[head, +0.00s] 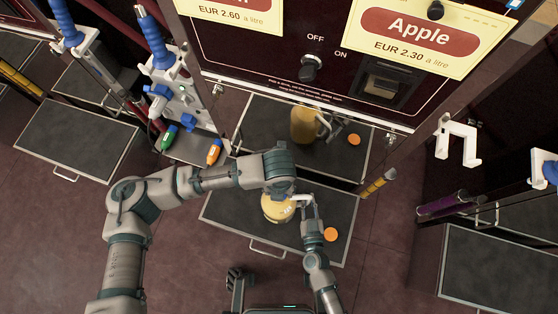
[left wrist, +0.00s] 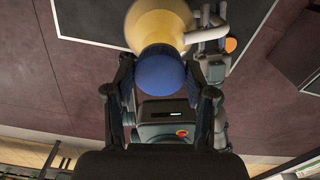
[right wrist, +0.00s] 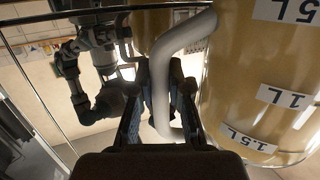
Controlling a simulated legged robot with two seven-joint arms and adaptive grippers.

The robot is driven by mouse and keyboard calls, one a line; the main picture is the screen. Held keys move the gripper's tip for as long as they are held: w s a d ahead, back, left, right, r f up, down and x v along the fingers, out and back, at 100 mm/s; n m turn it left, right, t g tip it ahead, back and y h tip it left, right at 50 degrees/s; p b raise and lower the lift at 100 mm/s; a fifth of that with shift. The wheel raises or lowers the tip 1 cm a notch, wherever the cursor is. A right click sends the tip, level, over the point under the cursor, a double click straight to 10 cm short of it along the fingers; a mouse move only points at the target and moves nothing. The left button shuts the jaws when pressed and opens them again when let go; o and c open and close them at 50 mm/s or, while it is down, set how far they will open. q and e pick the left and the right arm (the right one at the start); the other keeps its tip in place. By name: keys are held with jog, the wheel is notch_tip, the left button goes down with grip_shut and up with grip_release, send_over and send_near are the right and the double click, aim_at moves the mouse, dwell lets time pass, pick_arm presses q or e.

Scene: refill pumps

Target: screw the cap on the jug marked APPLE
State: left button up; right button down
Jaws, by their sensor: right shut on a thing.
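A yellow-amber jug (head: 278,209) stands on the dark tray under the Apple sign; no APPLE mark on it is readable. It fills the right side of the right wrist view (right wrist: 235,75), with upside-down litre labels. My right gripper (head: 307,200) is shut on its pale handle (right wrist: 163,80). A blue round cap (left wrist: 161,72) shows at the jug's (left wrist: 160,20) top in the left wrist view.
An orange disc (head: 331,234) lies on the tray (head: 345,210) right of the jug. The dark panel behind shows a similar jug (head: 305,125) and disc, possibly a reflection. The Apple sign (head: 420,35) hangs above. Nozzles (head: 214,151) stand at left; a white bracket (head: 457,142) at right.

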pick_arm(q)
jog(key=shift+o, duration=1.4)
jog(key=shift+r, duration=0.1)
notch_tip(320, 180, up, 12)
pick_arm(e)
jog(key=c, duration=1)
grip_release()
jog(key=shift+c, duration=0.2)
